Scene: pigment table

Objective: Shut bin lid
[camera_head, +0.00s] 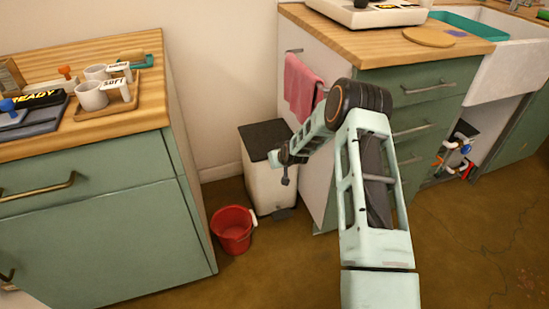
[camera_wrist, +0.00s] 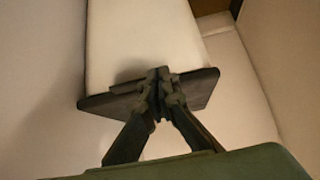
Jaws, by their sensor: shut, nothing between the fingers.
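The white bin (camera_head: 262,186) stands on the floor between the two green cabinets in the head view. Its dark lid (camera_head: 262,136) lies across the top and looks about level; I cannot tell whether it is fully down. In the wrist view the pale bin body (camera_wrist: 140,35) shows with a dark slab, likely the lid (camera_wrist: 100,102), across it. My gripper (camera_head: 286,181) is at the right side of the bin's top in the head view. In the wrist view my gripper (camera_wrist: 162,75) is shut and empty, its tips over the dark slab; contact is unclear.
A red bucket (camera_head: 232,230) stands on the floor just left of the bin. A pink towel (camera_head: 302,86) hangs on the right cabinet's side behind my arm. The left cabinet (camera_head: 100,225) bounds the gap. Floor in front of the bin is open.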

